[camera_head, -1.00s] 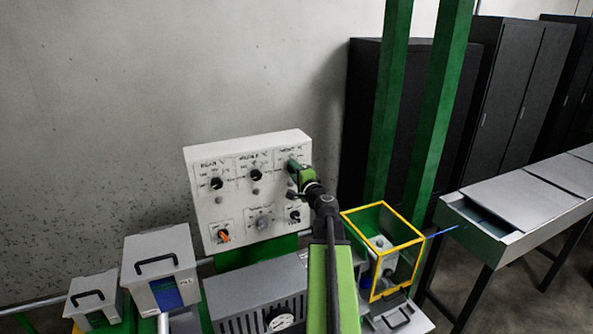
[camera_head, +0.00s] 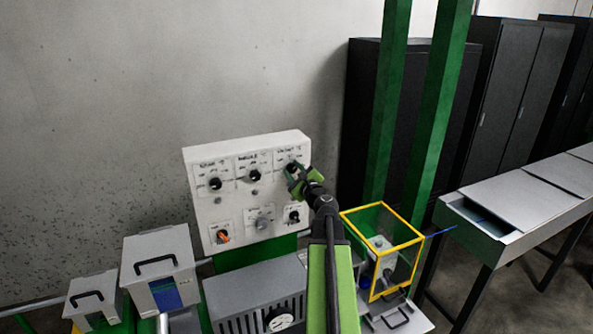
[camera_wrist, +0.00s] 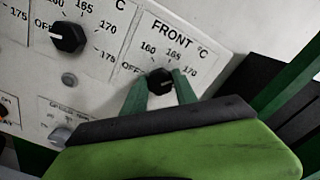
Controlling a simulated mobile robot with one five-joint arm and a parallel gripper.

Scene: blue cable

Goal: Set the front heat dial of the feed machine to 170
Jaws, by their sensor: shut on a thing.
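The front heat dial (camera_wrist: 160,81) is a black knob under the label FRONT °C, with marks OFF, 160, 165, 170 around it in the wrist view. My gripper (camera_wrist: 160,88) is shut on this dial, one green finger on each side. In the head view, my gripper (camera_head: 294,172) is at the top right dial of the white control panel (camera_head: 246,208).
Another black dial (camera_wrist: 68,38) is left of the front dial, near its OFF mark. Lower knobs and an orange switch (camera_head: 223,236) sit on the panel. A yellow-framed box (camera_head: 412,265) stands right of my arm. A grey wall lies behind.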

